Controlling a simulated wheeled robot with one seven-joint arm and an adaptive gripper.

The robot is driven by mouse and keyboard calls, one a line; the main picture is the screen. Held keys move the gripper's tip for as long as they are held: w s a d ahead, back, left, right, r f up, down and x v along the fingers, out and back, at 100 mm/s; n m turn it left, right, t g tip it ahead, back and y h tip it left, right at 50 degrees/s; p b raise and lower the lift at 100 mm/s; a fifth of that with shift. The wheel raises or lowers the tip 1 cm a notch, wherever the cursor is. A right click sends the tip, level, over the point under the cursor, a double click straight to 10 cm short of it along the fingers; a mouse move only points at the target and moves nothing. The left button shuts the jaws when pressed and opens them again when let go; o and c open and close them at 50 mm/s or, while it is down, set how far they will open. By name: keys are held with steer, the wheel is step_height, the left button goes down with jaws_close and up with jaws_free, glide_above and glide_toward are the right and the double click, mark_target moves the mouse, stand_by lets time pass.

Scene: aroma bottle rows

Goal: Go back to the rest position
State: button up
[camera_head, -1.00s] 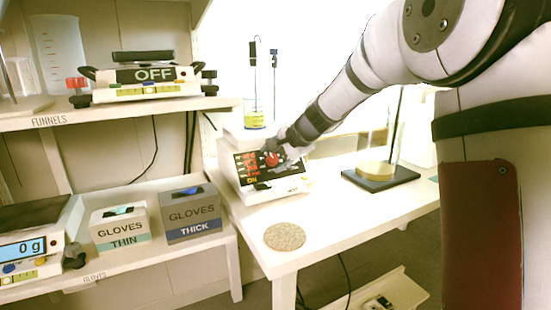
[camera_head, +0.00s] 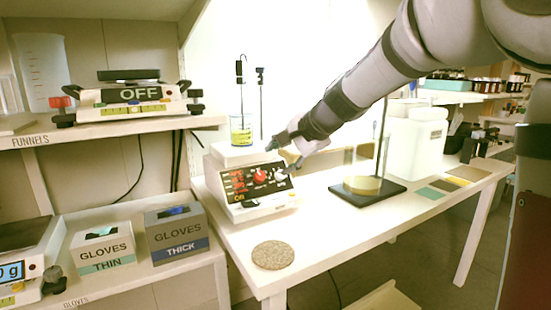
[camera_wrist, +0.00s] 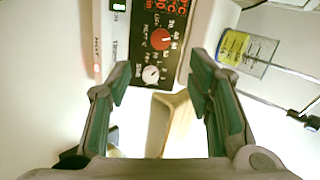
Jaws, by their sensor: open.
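My gripper (camera_wrist: 160,90) is open, with two green-padded fingers spread apart and nothing between them in the wrist view. In the head view my gripper (camera_head: 290,152) is at the right front of a white hotplate stirrer (camera_head: 262,208), close to its black control panel. The panel has a red knob (camera_head: 260,176) and a white knob (camera_head: 279,174); the red knob (camera_wrist: 160,39) and the white knob (camera_wrist: 151,73) lie ahead of the fingertips in the wrist view. I cannot tell whether a finger touches the stirrer.
A beaker with yellow liquid (camera_head: 241,131) stands on the stirrer with thin rods above. A round cork mat (camera_head: 273,255) lies at the table's front. A stand with a glass vessel (camera_head: 367,190) is right of the stirrer.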

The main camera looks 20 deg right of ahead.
steer(key=s+a+f+n+g, duration=0.1)
steer(key=s+a+n+g, duration=0.2)
steer(key=s, duration=0.7)
steer(key=s+a+f+n+g, duration=0.1)
steer(key=s+a+f+n, duration=0.1)
steer(key=s+a+n, duration=0.5)
steer(key=s+d+f+n+g+h, duration=0.1)
steer(key=s+f+g, duration=0.15)
steer(key=s, duration=0.65)
steer(key=s+d+f+n+g+h, duration=0.1)
steer(key=s+d+f, duration=0.15)
steer(key=s, duration=0.75)
steer(key=s+d+f+n+g+h, duration=0.1)
steer(key=s+f+g, duration=0.15)
steer(key=s, duration=0.65)
step_height(320, 180, up, 34)
steer(key=n+t+p, duration=0.1)
steer(key=t+p, duration=0.3)
steer(key=p, duration=2.8)
steer(key=shift+s+d+t+p, duration=0.15)
steer(key=shift+t+p, duration=0.15)
steer(key=shift+p, duration=0.1)
